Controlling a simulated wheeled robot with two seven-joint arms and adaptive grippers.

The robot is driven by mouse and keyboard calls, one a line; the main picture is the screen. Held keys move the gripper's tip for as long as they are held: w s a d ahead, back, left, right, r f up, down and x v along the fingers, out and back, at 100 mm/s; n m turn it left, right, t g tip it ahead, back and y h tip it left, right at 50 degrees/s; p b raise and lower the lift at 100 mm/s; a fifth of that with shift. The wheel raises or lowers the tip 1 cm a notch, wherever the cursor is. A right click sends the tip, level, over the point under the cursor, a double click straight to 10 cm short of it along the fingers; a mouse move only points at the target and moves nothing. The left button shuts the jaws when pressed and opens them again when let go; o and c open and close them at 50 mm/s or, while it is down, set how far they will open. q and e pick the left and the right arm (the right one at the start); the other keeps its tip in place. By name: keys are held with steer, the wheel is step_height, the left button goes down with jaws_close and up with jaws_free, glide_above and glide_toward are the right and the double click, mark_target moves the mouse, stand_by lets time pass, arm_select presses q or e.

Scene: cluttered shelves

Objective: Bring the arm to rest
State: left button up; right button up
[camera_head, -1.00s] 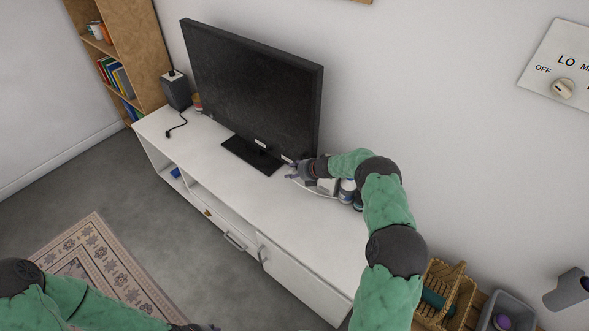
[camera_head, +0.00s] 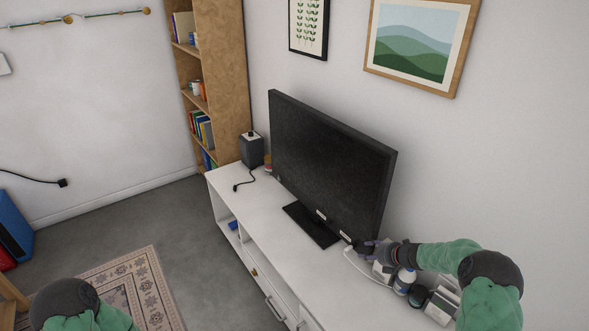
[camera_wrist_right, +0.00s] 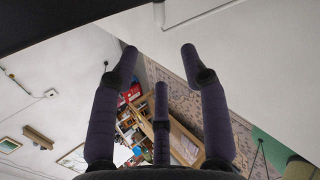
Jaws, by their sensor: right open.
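My right arm (camera_head: 440,256) reaches in from the lower right over the white TV cabinet (camera_head: 262,207). My right gripper (camera_head: 366,249) is beside the base of the TV (camera_head: 325,160), above the small items on the cabinet top. In the right wrist view its dark fingers (camera_wrist_right: 160,62) are spread apart with nothing between them. Of my left arm (camera_head: 70,305), only a dark joint and some green sleeve show at the bottom left; its gripper is out of view.
Near my right forearm stand a white bottle (camera_head: 405,279), a dark round item (camera_head: 419,296) and a white box (camera_head: 442,306). A dark speaker (camera_head: 252,151) stands at the cabinet's far end, beside the bookshelf (camera_head: 222,80). The cabinet's left top is mostly clear.

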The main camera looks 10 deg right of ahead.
steer(key=s+a+f+m+g+p, duration=0.1)
steer(key=s+a+f+m, duration=0.15)
steer(key=a+m, duration=0.35)
steer(key=s+a+f+m+y+p, duration=0.1)
steer(key=s+a+f+m, duration=0.2)
steer(key=a, duration=0.5)
steer(key=s+a+f+m+g+p, duration=0.1)
steer(key=s+a+m, duration=0.1)
steer(key=a+m, duration=0.5)
steer(key=s+a+f+m+g+p, duration=0.1)
steer(key=s+a+m+g, duration=0.2)
steer(key=s, duration=1)
steer(key=s+a+f+m+g+p, duration=0.1)
steer(key=s+a+f+m+g, duration=0.1)
steer(key=s+a+m, duration=0.6)
steer(key=s+m+g, duration=0.1)
steer(key=s+m, duration=0.2)
steer(key=s, duration=0.2)
steer(key=shift+s+a+f+g+h+p, duration=0.15)
steer(key=shift+a+g+h+p, duration=0.15)
steer(key=shift+a+h+p, duration=0.1)
steer(key=shift+d, duration=0.1)
